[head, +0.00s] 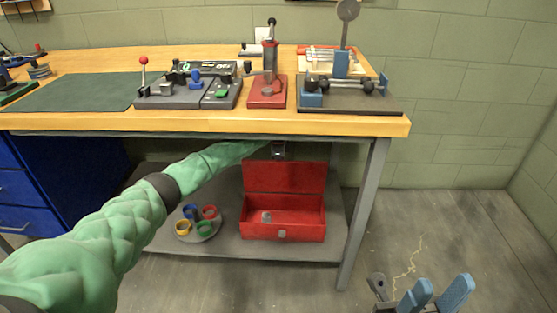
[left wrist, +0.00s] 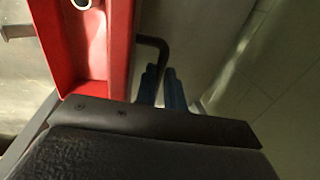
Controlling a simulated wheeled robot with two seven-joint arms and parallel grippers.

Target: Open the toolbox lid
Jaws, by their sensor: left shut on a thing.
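The red toolbox (head: 306,231) stands on the lower shelf. Its lid (head: 285,178) is raised upright, so the inside shows with a small grey item (head: 266,216) in it. In the head view my left arm reaches under the bench to the lid's top, where the bench edge hides the gripper. In the left wrist view my left gripper (left wrist: 163,90) has its blue fingers closed on the dark bent handle (left wrist: 152,41) beside the red lid (left wrist: 95,45). My right gripper (head: 436,296) is low at the right over the floor, fingers apart and empty.
A round tray (head: 208,232) with several coloured rings sits left of the toolbox on the shelf (head: 226,247). The wooden bench top (head: 330,123) overhangs the lid, and a grey leg (head: 363,215) stands to the right.

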